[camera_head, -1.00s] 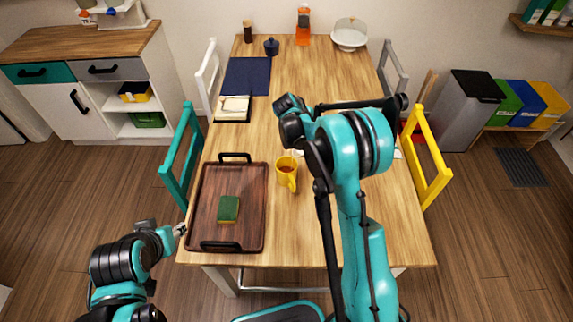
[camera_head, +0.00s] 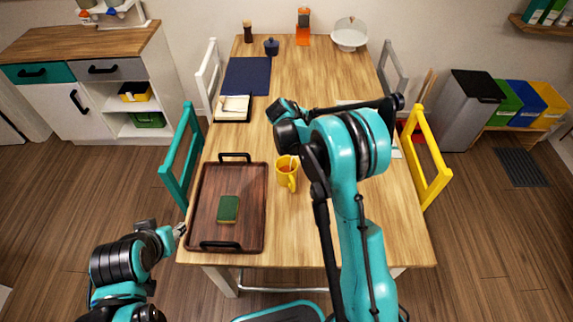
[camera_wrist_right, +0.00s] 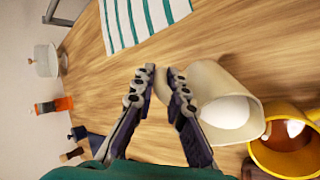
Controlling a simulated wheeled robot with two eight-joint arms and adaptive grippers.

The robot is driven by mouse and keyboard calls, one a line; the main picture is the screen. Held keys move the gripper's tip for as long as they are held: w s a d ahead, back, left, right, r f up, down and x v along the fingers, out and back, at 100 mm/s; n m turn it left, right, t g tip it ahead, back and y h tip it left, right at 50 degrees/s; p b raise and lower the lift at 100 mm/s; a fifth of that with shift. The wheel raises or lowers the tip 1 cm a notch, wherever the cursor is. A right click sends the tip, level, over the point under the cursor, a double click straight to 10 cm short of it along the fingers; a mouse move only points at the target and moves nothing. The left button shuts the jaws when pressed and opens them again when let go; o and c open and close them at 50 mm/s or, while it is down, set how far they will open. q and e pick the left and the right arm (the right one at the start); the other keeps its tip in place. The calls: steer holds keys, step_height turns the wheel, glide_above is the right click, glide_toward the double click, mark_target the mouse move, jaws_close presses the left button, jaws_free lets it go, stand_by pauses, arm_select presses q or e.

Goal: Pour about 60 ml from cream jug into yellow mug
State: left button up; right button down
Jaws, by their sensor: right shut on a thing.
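The yellow mug (camera_head: 286,177) stands on the table to the right of the tray, with brown liquid inside. It also shows at the lower right of the right wrist view (camera_wrist_right: 262,158). The cream jug (camera_wrist_right: 208,80) is in the right wrist view, tilted, with white liquid inside and its mouth close beside the mug's rim. No stream shows between them. My right gripper (camera_wrist_right: 161,80) is shut on the jug's handle. In the head view my right arm hides the jug and that gripper. My left gripper (camera_head: 180,230) is beside the tray's left front edge, too small to read.
A dark wooden tray (camera_head: 205,190) with black handles holds a green sponge (camera_head: 228,209). A striped cloth (camera_wrist_right: 140,18) lies on the table. Chairs line both sides.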

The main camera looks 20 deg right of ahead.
steer(key=shift+s+a+r+t+h, duration=0.3)
steer(key=shift+a+r+h, duration=0.1)
steer(key=shift+r+h, duration=0.15)
stand_by(1.7)
